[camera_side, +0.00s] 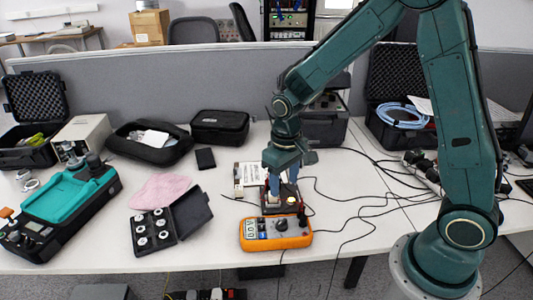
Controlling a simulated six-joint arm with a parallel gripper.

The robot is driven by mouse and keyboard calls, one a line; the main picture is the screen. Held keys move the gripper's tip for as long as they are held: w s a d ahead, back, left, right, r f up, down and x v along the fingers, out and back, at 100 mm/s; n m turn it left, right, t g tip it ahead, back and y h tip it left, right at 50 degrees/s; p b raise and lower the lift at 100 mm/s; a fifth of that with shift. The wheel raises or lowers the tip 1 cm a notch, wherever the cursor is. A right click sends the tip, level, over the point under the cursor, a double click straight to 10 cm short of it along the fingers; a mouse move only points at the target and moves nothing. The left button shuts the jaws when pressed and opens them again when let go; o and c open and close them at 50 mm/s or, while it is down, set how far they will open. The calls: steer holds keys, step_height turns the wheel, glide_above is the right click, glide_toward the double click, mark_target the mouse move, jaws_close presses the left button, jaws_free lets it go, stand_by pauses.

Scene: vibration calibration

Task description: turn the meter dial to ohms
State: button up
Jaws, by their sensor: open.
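The orange meter (276,232) lies near the front edge of the white table, below the arm. Its round dark dial (281,224) shows on its face, but the dial's markings are too small to read. My gripper (283,192) points down just behind the meter, open, over a dark block with a light part (272,206). The fingertips are small in this view, and I see no contact with the dial.
Left of the meter, an open black case (170,222) holds several round silver pieces, near a pink cloth (159,191). A teal-and-black device (62,207) stands farther left. Black cables (345,210) run to the right. A grey partition (185,85) stands behind.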

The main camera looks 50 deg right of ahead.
mark_target(282, 221)
steer(key=shift+f, duration=0.15)
steer(key=shift+f, duration=6.75)
steer(key=c, duration=1)
